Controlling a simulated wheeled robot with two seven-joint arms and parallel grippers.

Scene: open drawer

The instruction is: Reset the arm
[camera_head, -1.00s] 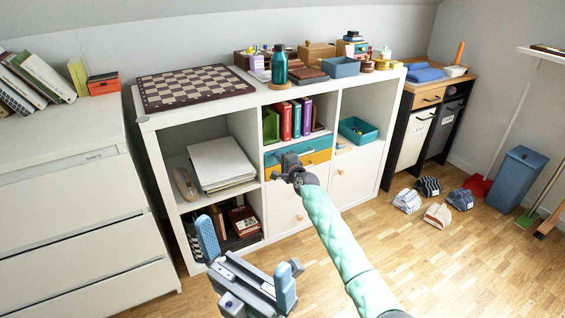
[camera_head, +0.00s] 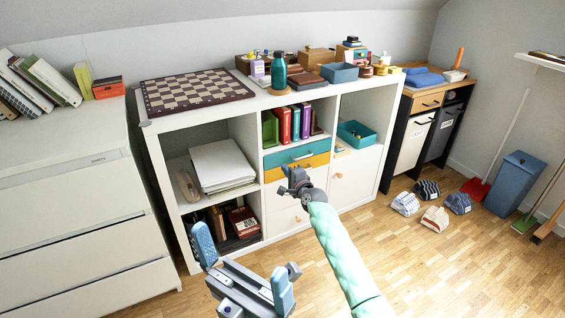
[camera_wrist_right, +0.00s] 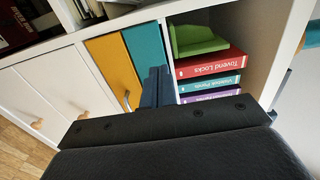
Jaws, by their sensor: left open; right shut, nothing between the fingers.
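My right gripper (camera_head: 297,183) is shut and empty, at the end of the mint-green arm. In the head view it overlaps the white door below the drawers, in front of the shelf unit. The teal drawer (camera_head: 281,157) and the yellow drawer (camera_head: 273,175) sit in the middle column and look closed. In the right wrist view, the shut fingers (camera_wrist_right: 157,88) show in front of the teal drawer (camera_wrist_right: 146,48), beside the yellow drawer (camera_wrist_right: 108,62). I cannot tell the exact gap. My left gripper (camera_head: 243,267) is open and empty, low in front of the shelf.
The white shelf unit (camera_head: 155,150) carries a chessboard (camera_head: 195,90), a teal bottle (camera_head: 279,72) and boxes on top. A white dresser (camera_head: 70,200) stands at the left. Several caps lie on the floor (camera_head: 420,270) at the right; the floor in front of them is clear.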

